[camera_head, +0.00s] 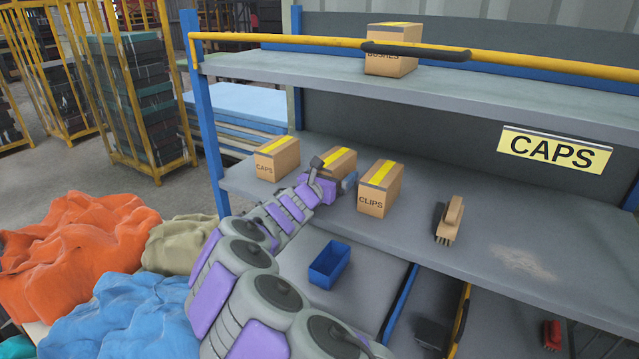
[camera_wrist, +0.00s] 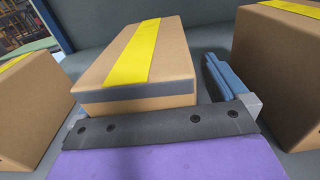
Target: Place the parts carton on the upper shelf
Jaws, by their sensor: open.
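Three tan cartons with yellow tape stand in a row on the lower shelf (camera_head: 470,225): one marked CAPS (camera_head: 265,168), a middle one (camera_head: 341,161), and one marked CLIPS (camera_head: 377,201). The middle carton's label is hidden behind my gripper (camera_head: 333,173). My gripper is open at the near side of the middle carton. In the wrist view, the middle carton (camera_wrist: 143,62) lies ahead of the palm between the fingers, with a visible gap at the right finger. The upper shelf (camera_head: 480,98) carries a carton marked BUSHES (camera_head: 390,62).
A yellow rail (camera_head: 540,65) with a dark sleeve (camera_head: 416,51) runs along the upper shelf's front. A brush (camera_head: 449,219) and dust patch (camera_head: 522,262) lie right of the cartons. A blue bin (camera_head: 329,264) sits below. A CAPS sign (camera_head: 554,149) hangs at right.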

